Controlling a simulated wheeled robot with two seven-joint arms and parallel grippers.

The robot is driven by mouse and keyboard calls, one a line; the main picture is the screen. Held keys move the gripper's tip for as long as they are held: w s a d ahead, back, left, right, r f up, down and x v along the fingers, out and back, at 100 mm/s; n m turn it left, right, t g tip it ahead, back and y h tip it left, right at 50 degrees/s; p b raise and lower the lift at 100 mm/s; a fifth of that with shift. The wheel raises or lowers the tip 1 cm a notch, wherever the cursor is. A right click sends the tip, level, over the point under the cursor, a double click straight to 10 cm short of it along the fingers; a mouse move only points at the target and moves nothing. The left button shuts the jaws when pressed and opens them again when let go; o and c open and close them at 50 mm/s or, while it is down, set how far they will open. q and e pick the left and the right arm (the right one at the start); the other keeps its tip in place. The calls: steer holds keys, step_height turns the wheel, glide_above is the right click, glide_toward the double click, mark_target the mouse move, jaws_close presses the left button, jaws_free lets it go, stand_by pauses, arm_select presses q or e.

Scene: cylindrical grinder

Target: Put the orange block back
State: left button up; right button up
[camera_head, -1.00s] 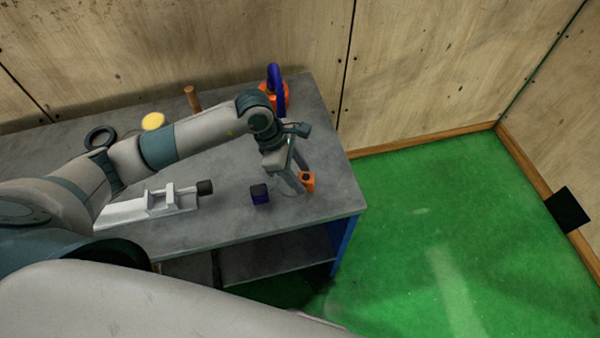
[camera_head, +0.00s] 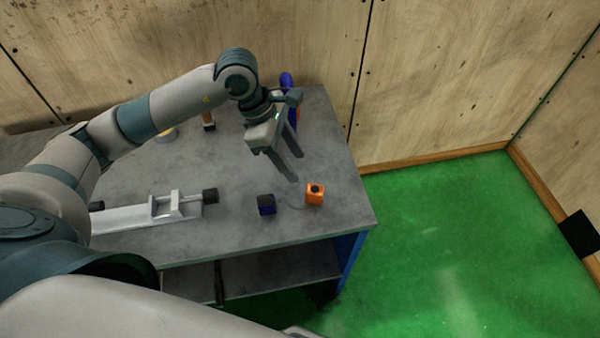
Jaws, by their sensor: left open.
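The orange block (camera_head: 315,195), with a dark round spot on its top, stands on the grey workbench (camera_head: 240,225) near its right end. My left gripper (camera_head: 296,167) is open and empty, above the bench and a little behind and to the left of the orange block, apart from it. A dark blue block (camera_head: 266,205) stands to the left of the orange block. A faint round mark (camera_head: 296,200) shows on the bench between the two blocks. My right gripper is not in view.
A light grey vise-like fixture (camera_head: 165,210) lies at the bench's front left. A blue thing (camera_head: 288,82) at the back is partly hidden by my left arm. A brown-handled tool (camera_head: 208,121) stands behind the arm. The bench's right front corner is clear.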

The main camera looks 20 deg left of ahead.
arm_select(q)
steer(key=shift+v, duration=0.8)
steer(key=shift+s, duration=0.1)
